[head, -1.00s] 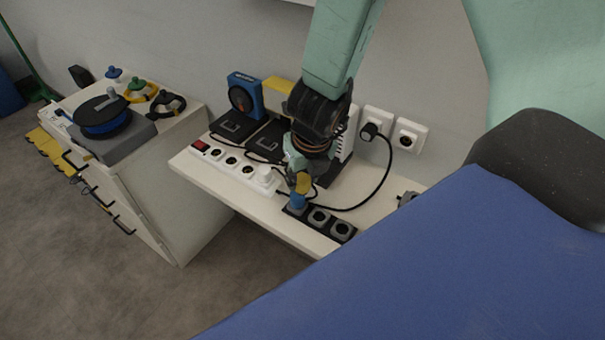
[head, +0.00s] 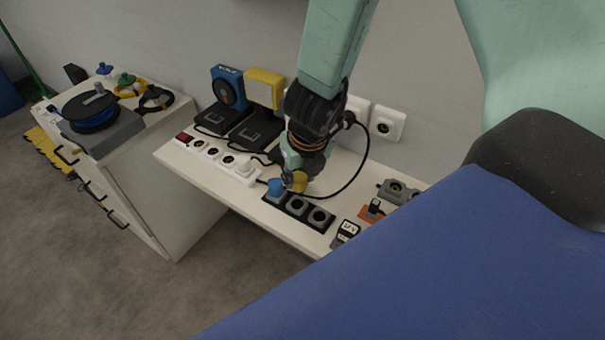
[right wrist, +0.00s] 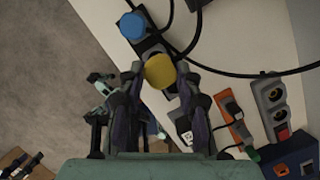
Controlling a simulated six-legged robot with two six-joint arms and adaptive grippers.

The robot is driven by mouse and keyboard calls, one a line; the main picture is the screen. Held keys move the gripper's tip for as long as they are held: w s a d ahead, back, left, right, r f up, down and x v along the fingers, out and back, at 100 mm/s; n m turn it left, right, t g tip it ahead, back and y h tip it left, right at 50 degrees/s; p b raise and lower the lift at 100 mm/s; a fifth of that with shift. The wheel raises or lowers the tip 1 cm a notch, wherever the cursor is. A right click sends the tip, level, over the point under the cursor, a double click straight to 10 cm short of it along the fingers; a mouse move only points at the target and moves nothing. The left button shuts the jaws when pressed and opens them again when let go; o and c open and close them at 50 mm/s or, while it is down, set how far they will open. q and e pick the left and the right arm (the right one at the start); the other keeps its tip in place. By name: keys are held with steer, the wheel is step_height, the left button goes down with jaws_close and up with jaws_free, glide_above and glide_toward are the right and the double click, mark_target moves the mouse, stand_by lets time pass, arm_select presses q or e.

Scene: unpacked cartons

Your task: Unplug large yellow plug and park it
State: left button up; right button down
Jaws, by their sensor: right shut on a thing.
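The large yellow plug (head: 299,183) is between the fingers of my right gripper (head: 297,177), which is shut on it. In the right wrist view the yellow plug (right wrist: 160,70) sits between the two fingertips (right wrist: 160,76), over the black socket strip (right wrist: 150,46). In the head view this strip (head: 308,212) lies along the shelf's front edge, with a blue plug (head: 275,187) in its left socket and round sockets to the right. The yellow plug is right of the blue one; its height above the strip is unclear. My left gripper is not in view.
A white power strip (head: 212,151) with a red switch lies left. Black bases with a blue device (head: 228,88) and a yellow device (head: 264,88) stand behind. Wall sockets (head: 386,122) and a black cable (head: 362,165) are near my arm. Grey sockets (head: 398,189) lie right.

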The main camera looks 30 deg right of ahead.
mark_target(296, 190)
steer(key=shift+w+a+f+b, duration=0.15)
steer(key=shift+a+f+b, duration=0.45)
steer(key=shift+f, duration=0.25)
steer(key=shift+f+b, duration=0.35)
steer(key=shift+b, duration=0.05)
steer(key=shift+d+f+b, duration=0.3)
steer(key=shift+f+b, duration=0.15)
steer(key=shift+f, duration=0.05)
steer(key=shift+d+f+b, duration=0.25)
steer(key=shift+f+b, duration=0.15)
steer(key=shift+f, duration=0.1)
steer(key=shift+a+r, duration=0.1)
steer(key=shift+a, duration=0.35)
steer(key=shift+d, duration=0.35)
steer(key=shift+a, duration=0.4)
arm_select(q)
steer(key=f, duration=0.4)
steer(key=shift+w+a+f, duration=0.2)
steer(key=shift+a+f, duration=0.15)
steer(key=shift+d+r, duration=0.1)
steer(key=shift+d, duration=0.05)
arm_select(e)
steer(key=shift+d, duration=0.2)
